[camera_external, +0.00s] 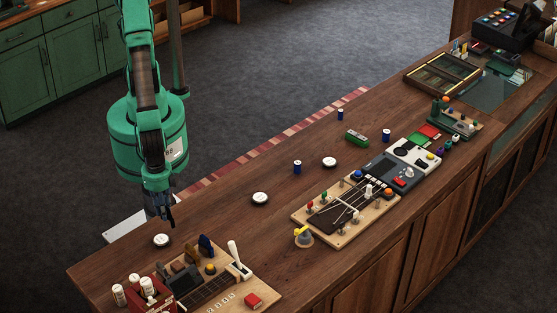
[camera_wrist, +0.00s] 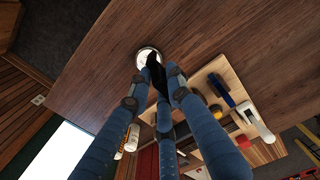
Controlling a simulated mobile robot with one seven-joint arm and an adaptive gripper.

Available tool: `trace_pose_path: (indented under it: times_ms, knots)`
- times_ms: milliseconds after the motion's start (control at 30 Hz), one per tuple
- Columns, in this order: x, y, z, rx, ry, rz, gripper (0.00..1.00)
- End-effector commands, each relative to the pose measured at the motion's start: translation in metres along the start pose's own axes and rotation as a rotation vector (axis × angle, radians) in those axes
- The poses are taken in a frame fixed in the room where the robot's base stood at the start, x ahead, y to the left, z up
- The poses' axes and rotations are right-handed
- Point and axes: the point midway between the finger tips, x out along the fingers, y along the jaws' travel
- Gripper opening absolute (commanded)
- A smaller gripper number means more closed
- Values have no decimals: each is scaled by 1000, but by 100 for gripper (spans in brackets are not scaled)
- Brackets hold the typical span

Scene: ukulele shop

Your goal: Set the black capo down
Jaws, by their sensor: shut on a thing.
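The black capo (camera_wrist: 155,68) is a small dark piece between my fingertips in the wrist view. My gripper (camera_wrist: 158,78) is shut on it. In the external view my gripper (camera_external: 165,214) points down over the left end of the wooden counter (camera_external: 225,228); the capo is too small and dark to make out clearly there. A round white-topped disc (camera_external: 161,240) on the counter lies just below my gripper. In the wrist view the capo partly overlaps this disc (camera_wrist: 147,56). I cannot tell the exact height of the capo above it.
A wooden board with tools and a fretboard (camera_external: 205,288) stands close by at the front, beside white-and-red bottles (camera_external: 140,288). More discs (camera_external: 260,198), blue cans (camera_external: 297,167) and a ukulele work board (camera_external: 346,212) lie farther right. Bare counter lies between the near boards.

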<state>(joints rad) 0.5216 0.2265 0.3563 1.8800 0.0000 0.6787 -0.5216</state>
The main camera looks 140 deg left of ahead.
Motion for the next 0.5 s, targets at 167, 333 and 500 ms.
trace_pose_path:
  times_ms: [167,333,500]
  knots:
    - [-31,0,-1,0,4,2,0]
    - [-29,-23,-21,-50,0,0,0]
    - [-29,-56,-46,-116,0,0,0]
